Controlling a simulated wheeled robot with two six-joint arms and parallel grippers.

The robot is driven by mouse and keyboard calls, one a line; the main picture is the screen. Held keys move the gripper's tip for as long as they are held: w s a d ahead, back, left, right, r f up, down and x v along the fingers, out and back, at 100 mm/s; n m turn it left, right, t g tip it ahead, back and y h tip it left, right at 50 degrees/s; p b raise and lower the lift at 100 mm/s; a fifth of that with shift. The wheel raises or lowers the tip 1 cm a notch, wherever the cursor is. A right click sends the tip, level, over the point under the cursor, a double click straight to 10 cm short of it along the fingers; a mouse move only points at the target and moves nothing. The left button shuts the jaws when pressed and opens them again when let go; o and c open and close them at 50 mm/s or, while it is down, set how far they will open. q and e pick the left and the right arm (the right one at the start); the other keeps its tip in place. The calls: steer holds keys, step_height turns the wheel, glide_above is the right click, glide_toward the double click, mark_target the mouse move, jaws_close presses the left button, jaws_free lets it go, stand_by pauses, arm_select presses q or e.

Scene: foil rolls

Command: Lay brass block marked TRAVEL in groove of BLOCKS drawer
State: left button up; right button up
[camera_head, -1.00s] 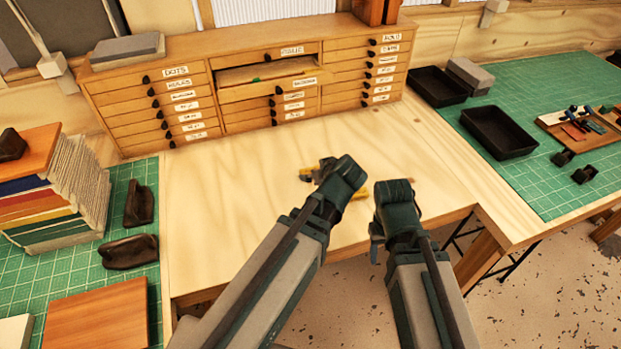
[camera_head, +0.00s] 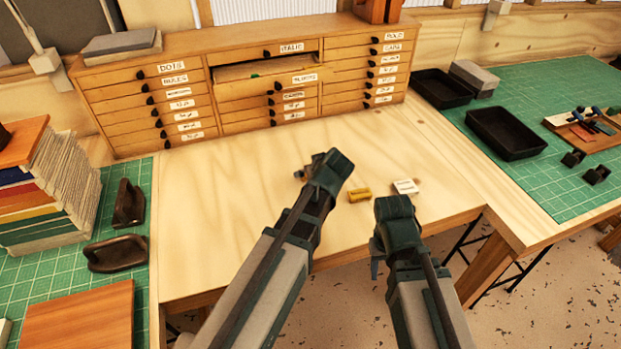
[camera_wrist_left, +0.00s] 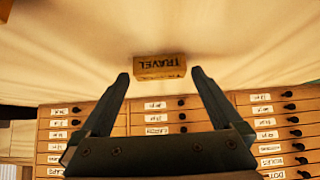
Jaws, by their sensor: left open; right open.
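The brass block marked TRAVEL (camera_wrist_left: 160,67) lies on the bench in the left wrist view, ahead of and between my left fingertips (camera_wrist_left: 161,78). In the head view my left gripper (camera_head: 328,172) is over the middle of the bench and hides most of that spot. A small brownish piece shows beside it; I cannot tell whether it is block or fingertip. The BLOCKS drawer (camera_head: 262,87) is pulled out in the cabinet's middle column. Its groove is not clear to see. My right gripper (camera_head: 388,228) is open and empty near the bench's front edge.
A yellow block (camera_head: 359,195) and a pale block (camera_head: 405,187) lie on the bench between and beyond my grippers. The drawer cabinet (camera_head: 195,52) stands at the back. Black trays (camera_head: 507,133) are on the right mat.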

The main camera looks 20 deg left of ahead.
arm_select(q)
steer(key=shift+w+a+f, duration=0.15)
steer(key=shift+w+f, duration=0.15)
steer(key=shift+f, duration=0.15)
steer(key=shift+r, duration=0.1)
arm_select(e)
steer(key=shift+f, duration=0.35)
arm_select(q)
steer(key=shift+c, duration=0.7)
jaws_close()
steer(key=shift+r, duration=0.1)
arm_select(e)
steer(key=shift+r, duration=0.1)
